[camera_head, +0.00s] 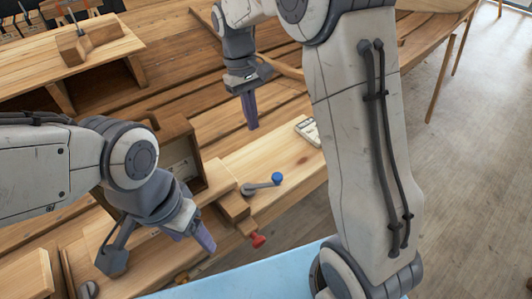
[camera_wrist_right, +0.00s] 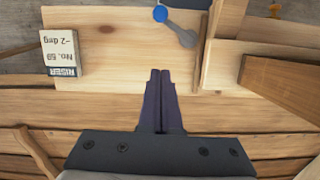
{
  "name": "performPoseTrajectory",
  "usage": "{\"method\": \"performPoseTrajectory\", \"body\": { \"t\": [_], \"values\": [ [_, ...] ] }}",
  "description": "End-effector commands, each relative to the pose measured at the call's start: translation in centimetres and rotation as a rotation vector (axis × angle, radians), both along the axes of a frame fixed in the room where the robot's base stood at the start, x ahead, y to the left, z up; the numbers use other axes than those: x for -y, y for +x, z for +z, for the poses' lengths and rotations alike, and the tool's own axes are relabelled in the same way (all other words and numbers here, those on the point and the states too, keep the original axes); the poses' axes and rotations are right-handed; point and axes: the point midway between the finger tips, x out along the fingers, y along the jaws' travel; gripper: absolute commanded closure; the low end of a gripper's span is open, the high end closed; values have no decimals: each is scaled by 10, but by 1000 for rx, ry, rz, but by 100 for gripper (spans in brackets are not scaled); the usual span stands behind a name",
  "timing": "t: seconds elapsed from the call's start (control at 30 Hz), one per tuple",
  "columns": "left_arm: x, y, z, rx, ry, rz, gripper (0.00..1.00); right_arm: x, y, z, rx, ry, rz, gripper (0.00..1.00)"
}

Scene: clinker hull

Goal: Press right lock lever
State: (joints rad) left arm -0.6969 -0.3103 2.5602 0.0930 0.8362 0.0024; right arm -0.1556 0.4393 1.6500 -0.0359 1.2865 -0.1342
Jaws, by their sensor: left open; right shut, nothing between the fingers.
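A grey lever with a blue knob (camera_head: 277,179) lies on the light wooden board right of the wooden box. It also shows at the top of the right wrist view (camera_wrist_right: 182,32). My right gripper (camera_head: 252,126) points down over the planks, behind the lever in the head view and apart from it. Its two fingers (camera_wrist_right: 160,74) are together with nothing between them. My left gripper (camera_head: 197,241) is near the wooden blocks left of the lever, open; its fingers partly overlap, and I see nothing held.
A labelled block (camera_wrist_right: 60,53) rests on the board. A red knob (camera_head: 257,241) sticks out near the front edge. A wooden box (camera_head: 181,160) stands left of the lever. A pale blue surface (camera_head: 240,284) is in front. My right arm covers part of the right side.

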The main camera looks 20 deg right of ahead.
Motion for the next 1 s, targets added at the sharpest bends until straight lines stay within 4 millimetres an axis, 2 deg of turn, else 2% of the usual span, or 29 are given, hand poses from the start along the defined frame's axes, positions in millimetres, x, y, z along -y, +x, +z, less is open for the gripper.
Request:
{"method": "performPoseTrajectory", "body": {
  "t": [0.2,0.33,0.47,0.8,0.83,1.0],
  "values": [
    [0,0,0,0,0,0,30,7,-2,-1,1,1,-11,100],
    [0,0,3,0,0,0,30,9,-5,-9,-2,-1,-12,100],
    [0,0,8,0,0,0,30,10,-11,-29,-5,0,-13,100],
    [0,0,26,0,0,-1,30,14,-27,-99,-5,0,-12,100],
    [0,0,30,0,0,-1,30,15,-32,-95,-1,0,-11,100],
    [0,0,39,0,0,-3,30,21,-53,-99,0,0,-10,100]
  ]
}}
